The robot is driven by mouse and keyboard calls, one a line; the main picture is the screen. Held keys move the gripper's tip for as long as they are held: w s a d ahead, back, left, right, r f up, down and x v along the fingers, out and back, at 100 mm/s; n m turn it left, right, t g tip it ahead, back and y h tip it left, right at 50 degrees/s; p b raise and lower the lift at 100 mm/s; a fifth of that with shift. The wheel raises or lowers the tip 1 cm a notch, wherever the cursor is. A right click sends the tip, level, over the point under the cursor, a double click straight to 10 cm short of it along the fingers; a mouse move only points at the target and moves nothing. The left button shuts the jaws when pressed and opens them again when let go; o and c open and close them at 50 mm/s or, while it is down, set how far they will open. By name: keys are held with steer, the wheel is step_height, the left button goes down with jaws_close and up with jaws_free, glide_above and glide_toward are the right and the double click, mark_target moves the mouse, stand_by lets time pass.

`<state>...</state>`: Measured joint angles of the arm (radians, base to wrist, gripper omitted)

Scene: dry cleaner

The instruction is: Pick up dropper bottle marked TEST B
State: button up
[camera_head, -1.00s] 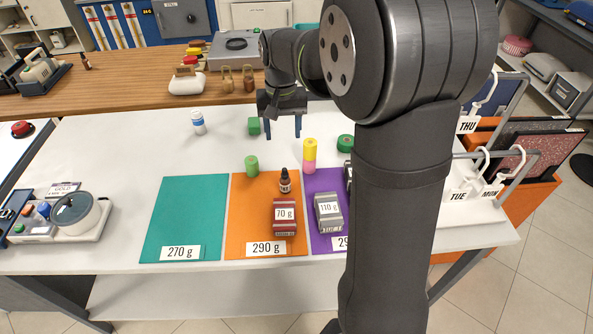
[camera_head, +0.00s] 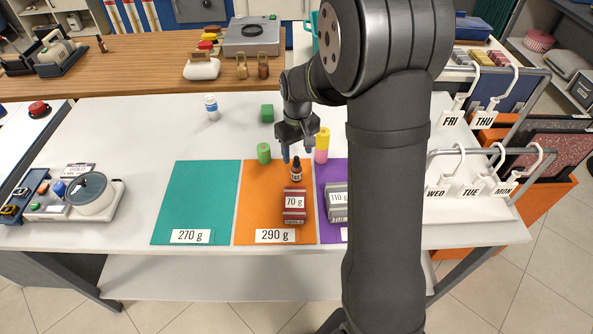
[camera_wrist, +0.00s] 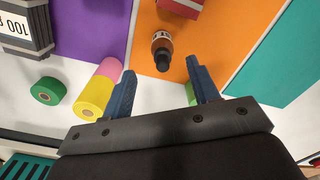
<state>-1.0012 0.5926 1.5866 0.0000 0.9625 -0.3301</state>
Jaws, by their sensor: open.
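My gripper (camera_head: 298,156) is open and empty, just behind and above the bottle. In the wrist view its blue fingers (camera_wrist: 163,88) are spread apart, with the bottle beyond the fingertips, roughly in line with the gap and not between them. Another small dark bottle (camera_head: 101,44) stands on the wooden counter at the far left.
A green cylinder (camera_head: 264,153) stands left of the gripper, and a yellow and pink stack (camera_head: 322,146) close on its right. The teal mat (camera_head: 195,200) is clear.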

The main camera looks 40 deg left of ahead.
mark_target(297, 162)
steer(key=f, duration=0.7)
steer(key=shift+s+d+f, duration=0.1)
steer(key=shift+s+f, duration=0.1)
steer(key=shift+c, duration=0.2)
steer(key=c, duration=1)
